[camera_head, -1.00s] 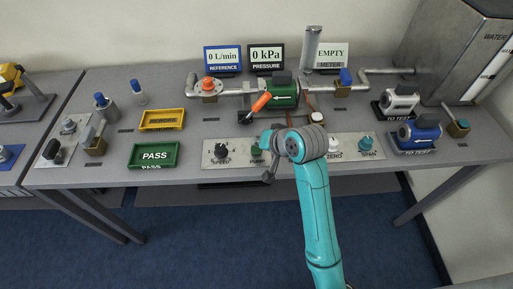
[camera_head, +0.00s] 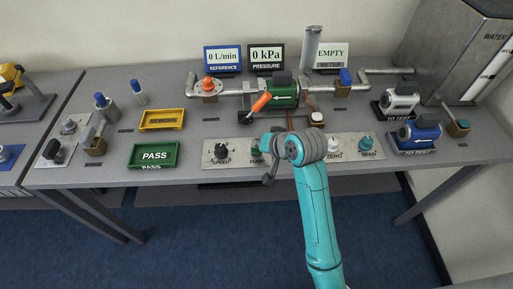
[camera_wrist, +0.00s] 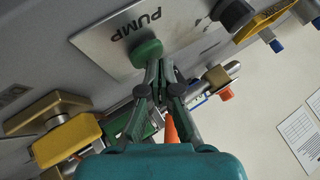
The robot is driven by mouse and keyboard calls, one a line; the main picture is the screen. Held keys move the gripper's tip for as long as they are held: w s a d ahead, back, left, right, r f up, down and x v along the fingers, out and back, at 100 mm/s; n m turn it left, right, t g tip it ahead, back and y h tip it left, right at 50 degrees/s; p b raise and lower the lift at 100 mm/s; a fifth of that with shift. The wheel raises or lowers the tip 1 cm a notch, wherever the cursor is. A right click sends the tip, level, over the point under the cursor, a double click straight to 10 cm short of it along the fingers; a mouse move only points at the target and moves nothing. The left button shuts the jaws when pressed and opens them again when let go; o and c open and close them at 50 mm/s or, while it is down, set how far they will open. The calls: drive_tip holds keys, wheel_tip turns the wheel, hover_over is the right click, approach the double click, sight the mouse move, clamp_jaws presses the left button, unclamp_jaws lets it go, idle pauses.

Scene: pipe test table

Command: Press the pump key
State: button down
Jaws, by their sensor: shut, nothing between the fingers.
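The green pump key (camera_wrist: 146,49) is a round button on a pale panel marked PUMP (camera_wrist: 112,40) in the wrist view. My gripper (camera_wrist: 160,66) is shut and empty, with its fingertips right at the near edge of the key. Whether they touch it, and whether the key is pressed down, I cannot tell. In the head view my wrist covers most of the key. The display (camera_head: 266,58) reads 0 kPa and the reference display (camera_head: 223,58) reads 0 L/min.
The black speed knob (camera_head: 222,150) stands just left of my gripper. Behind are the green meter (camera_head: 284,94) in the pipe line and an orange handle (camera_head: 261,102). The green PASS tray (camera_head: 154,155) lies to the left. The meter display (camera_head: 330,56) reads EMPTY.

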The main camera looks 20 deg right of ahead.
drive_tip(key=shift+f, duration=0.3)
drive_tip(key=shift+r, duration=0.15)
idle(0.5)
drive_tip(key=shift+r, duration=0.7)
drive_tip(key=shift+r, duration=2.5)
